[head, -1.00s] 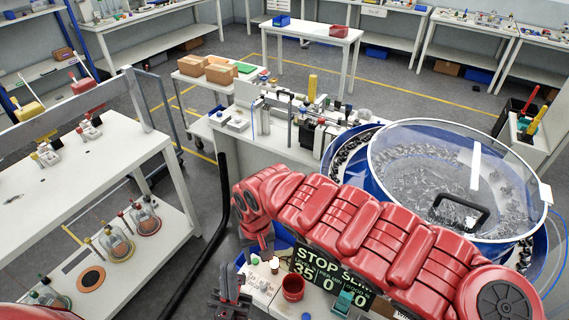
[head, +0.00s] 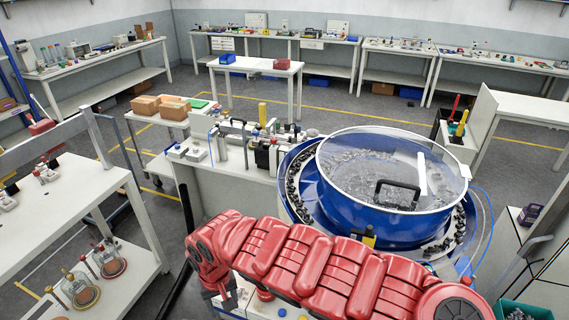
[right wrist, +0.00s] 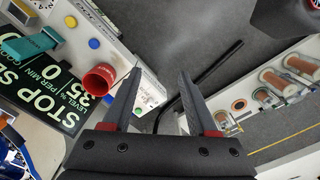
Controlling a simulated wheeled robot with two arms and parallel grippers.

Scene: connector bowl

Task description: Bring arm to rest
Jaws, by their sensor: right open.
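My right arm (head: 300,262), red and segmented, reaches across the bottom of the head view from the lower right, with its wrist end at the left above the bench. My left arm and gripper are not in view.
The blue bowl feeder (head: 395,215) with a clear lid stands just beyond my right arm. A white shelf unit (head: 60,205) stands at left; open floor lies beyond.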

